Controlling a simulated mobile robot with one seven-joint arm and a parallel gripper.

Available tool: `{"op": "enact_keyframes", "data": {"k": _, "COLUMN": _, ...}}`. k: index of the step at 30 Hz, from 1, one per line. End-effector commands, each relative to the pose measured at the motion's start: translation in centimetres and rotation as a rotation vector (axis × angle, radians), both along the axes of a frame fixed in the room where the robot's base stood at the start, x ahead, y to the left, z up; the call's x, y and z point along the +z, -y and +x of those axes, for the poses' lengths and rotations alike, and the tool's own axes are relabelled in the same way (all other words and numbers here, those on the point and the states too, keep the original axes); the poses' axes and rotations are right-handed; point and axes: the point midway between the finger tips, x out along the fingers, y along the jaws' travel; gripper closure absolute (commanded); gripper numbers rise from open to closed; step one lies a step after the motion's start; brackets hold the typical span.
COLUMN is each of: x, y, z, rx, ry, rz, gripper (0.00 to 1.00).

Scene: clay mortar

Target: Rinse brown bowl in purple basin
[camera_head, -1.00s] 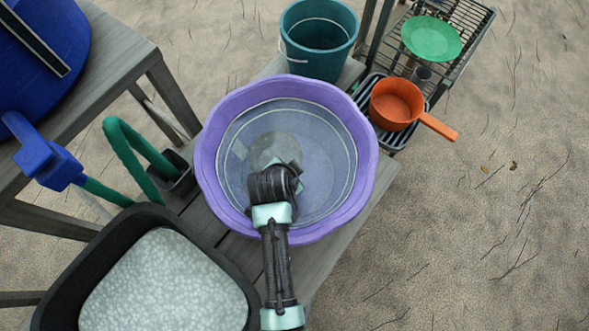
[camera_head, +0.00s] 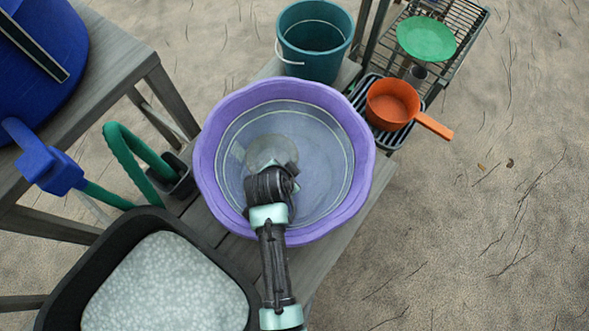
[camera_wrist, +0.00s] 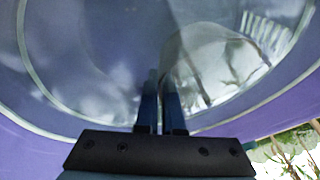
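The purple basin (camera_head: 207,165) stands on a grey wooden bench and holds clear water. The bowl (camera_head: 268,149) looks pale grey-brown through the water and sits inside the basin, left of its middle. It also shows in the wrist view (camera_wrist: 215,65), right of the fingers. My gripper (camera_head: 284,172) reaches down into the basin at the bowl's near side; my wrist hides the fingertips there. In the wrist view the fingers (camera_wrist: 160,85) are close together with a thin gap, and the bowl's edge runs between them.
A black tub (camera_head: 95,265) of cloudy liquid is at lower left. A green hose with a blue nozzle (camera_head: 50,165) is left of the basin. A teal bucket (camera_head: 314,65), an orange pan (camera_head: 390,103) and a green plate (camera_head: 426,38) on a rack are behind.

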Motion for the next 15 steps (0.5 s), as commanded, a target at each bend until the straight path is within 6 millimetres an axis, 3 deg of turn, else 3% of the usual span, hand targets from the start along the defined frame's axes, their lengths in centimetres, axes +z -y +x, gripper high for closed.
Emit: {"op": "enact_keyframes", "data": {"k": 15, "x": 0.0, "y": 2.5, "z": 0.1, "rx": -0.001, "ry": 0.000, "rz": 0.000, "gripper": 1.00}}
